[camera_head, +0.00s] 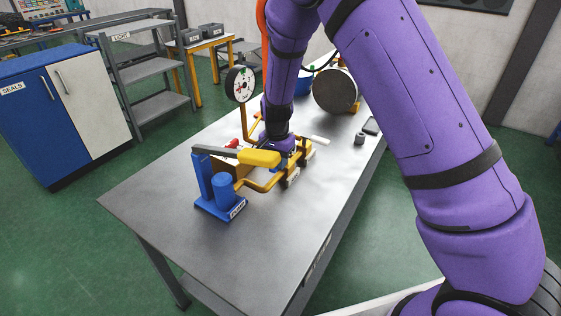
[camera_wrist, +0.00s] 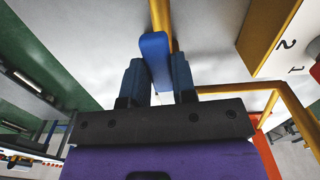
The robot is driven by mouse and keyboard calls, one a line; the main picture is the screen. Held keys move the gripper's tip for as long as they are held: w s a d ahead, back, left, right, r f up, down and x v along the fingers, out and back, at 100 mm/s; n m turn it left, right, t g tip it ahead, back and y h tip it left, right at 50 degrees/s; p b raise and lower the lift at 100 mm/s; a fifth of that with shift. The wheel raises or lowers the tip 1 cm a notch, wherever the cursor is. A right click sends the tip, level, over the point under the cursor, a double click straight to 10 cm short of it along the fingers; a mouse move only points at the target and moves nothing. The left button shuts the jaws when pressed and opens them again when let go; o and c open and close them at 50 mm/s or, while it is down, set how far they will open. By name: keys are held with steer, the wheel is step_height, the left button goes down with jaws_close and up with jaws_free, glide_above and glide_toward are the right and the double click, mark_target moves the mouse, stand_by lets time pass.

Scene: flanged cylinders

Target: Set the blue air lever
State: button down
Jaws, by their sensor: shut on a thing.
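The blue air lever (camera_wrist: 154,47) shows in the wrist view as a short, flat blue handle in front of a yellow pipe (camera_wrist: 160,14). My gripper (camera_wrist: 157,72) has one finger on each side of the lever and is shut on it. In the head view my gripper (camera_head: 283,146) is low over the yellow pipework (camera_head: 262,184) on the bench. There the lever is hidden behind my gripper and the pipework.
A blue stand (camera_head: 222,195) with a yellow-gripped handle (camera_head: 259,158) is close in front of my gripper. A round gauge (camera_head: 240,84) rises at left, and a white-ended handle (camera_head: 318,140) sticks out at right. A large cylinder (camera_head: 335,90) lies behind. The bench's near left (camera_head: 150,195) is clear.

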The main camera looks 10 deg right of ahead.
steer(key=shift+w+a+m, duration=0.15)
steer(key=shift+w+m, duration=0.05)
steer(key=shift+m, duration=0.1)
stand_by(0.4)
steer(key=c, duration=0.9)
jaws_free()
steer(key=shift+r, duration=0.1)
step_height(320, 180, up, 11)
steer(key=shift+f, duration=0.15)
